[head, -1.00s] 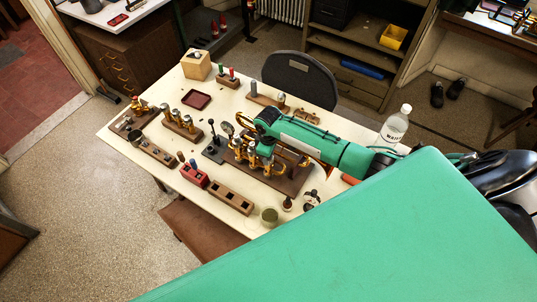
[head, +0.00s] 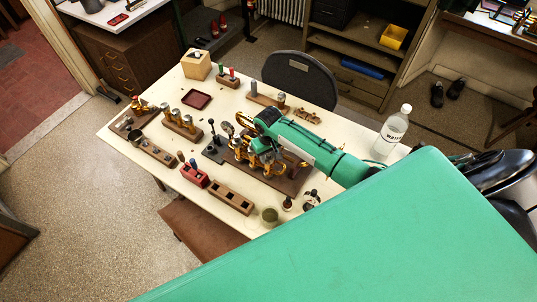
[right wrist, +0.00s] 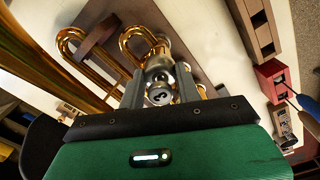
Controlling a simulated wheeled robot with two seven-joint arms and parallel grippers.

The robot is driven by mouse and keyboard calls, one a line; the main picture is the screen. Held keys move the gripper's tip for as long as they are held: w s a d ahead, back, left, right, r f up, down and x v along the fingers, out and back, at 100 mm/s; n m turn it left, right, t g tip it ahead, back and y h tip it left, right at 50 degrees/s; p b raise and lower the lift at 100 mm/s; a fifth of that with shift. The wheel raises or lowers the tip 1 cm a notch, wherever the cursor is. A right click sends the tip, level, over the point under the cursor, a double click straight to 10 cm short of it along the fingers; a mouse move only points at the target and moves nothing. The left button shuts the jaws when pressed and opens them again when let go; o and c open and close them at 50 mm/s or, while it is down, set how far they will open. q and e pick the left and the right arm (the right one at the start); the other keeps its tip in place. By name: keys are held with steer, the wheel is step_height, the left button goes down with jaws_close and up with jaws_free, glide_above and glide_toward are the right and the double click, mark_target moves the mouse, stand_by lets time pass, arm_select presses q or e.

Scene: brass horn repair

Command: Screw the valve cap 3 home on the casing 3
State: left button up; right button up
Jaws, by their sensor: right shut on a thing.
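The brass horn (head: 240,155) lies on a brown board on the table, its valve group partly covered by my right gripper (head: 262,146). In the right wrist view, my right gripper (right wrist: 160,90) is shut on the valve cap 3 (right wrist: 160,96), a grey round cap marked "3", between its two dark fingers. The cap is over the horn's valves, in line with a casing. Casing 3 is mostly hidden behind the cap and fingers, so I cannot tell how deep the cap sits. Brass tubing (right wrist: 75,45) shows beside it. My left gripper is not in view.
A wooden block with holes (head: 231,197), a red block (head: 194,176) and a small jar (head: 269,216) stand along the near edge. A water bottle (head: 392,132) stands at the right. A dark red tray (head: 197,100) lies near the back left.

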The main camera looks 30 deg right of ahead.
steer(key=shift+m, duration=1)
steer(key=m, duration=0.3)
steer(key=shift+a, duration=0.1)
steer(key=shift+m, duration=1.1)
steer(key=o, duration=0.6)
steer(key=shift+m, duration=0.7)
steer(key=o, duration=0.6)
steer(key=shift+c, duration=0.2)
